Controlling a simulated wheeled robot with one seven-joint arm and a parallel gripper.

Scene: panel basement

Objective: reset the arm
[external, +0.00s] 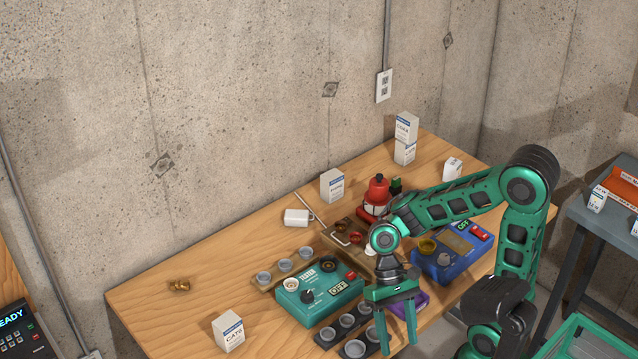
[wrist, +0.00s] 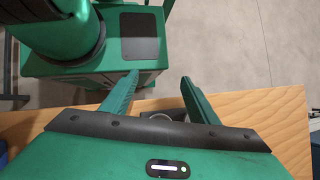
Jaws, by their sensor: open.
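A small plain white block (external: 297,217), which looks like the white power brick, lies on the wooden table near its back edge, left of a thin pale rod. My gripper (external: 398,345) is over the table's front edge, pointing down, well apart from this block. In the wrist view my gripper (wrist: 160,80) has its two green fingers spread with nothing held between them. The white block does not show in the wrist view.
A teal tester (external: 322,288) and trays of grey cups (external: 345,328) stand left of my gripper; a blue meter (external: 452,250) stands right. White boxes (external: 228,331) and a red-topped device (external: 376,195) are on the table (external: 180,255). Its left part is mostly clear.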

